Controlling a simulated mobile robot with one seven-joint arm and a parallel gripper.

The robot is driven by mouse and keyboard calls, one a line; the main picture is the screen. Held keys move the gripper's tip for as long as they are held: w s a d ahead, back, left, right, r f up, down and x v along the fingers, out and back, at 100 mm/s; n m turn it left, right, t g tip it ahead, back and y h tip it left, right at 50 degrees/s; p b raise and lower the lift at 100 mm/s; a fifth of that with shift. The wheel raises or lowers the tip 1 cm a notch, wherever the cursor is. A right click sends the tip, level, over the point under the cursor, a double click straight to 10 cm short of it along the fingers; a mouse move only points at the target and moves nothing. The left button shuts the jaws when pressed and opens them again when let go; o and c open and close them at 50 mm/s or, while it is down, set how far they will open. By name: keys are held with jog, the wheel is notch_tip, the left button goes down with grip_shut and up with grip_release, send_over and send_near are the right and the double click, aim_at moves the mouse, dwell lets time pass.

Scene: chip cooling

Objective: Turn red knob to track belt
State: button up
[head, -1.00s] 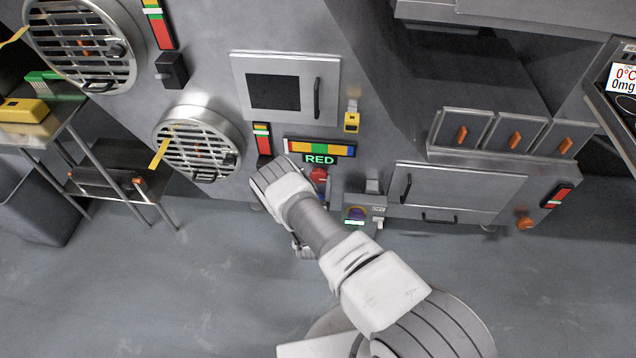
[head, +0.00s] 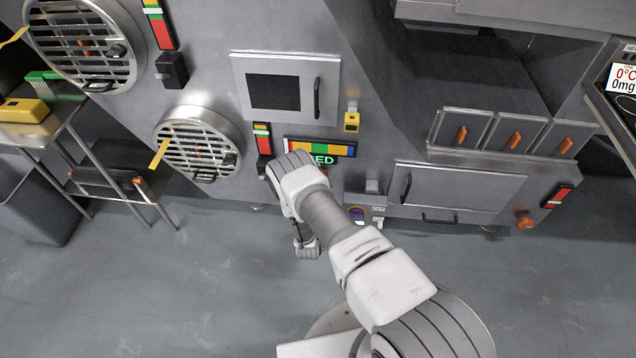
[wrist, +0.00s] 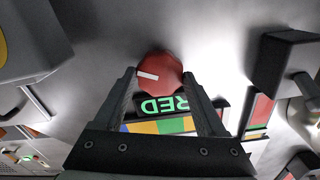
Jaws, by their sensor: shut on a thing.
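The red knob (wrist: 163,68) sits between the two fingertips of my gripper (wrist: 159,76) in the wrist view, and the fingers are shut on its sides. A white mark on the knob points left in that view. The green lit RED label (wrist: 163,104) and the coloured strip (wrist: 158,125) show between the fingers, upside down. In the head view the coloured strip (head: 337,149) is on the grey machine, and the label (head: 325,160) is partly covered by my arm. My arm hides the gripper and most or all of the knob there.
A hatch with a dark window (head: 274,91) is above the strip. A round grille (head: 198,146) is to the left, and a yellow switch (head: 352,120) to the right. A small box with a purple dial (head: 356,213) is beside my arm.

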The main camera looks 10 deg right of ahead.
jog(key=shift+m, duration=7.1)
jog(key=shift+w, duration=0.1)
jog(key=o, duration=1.3)
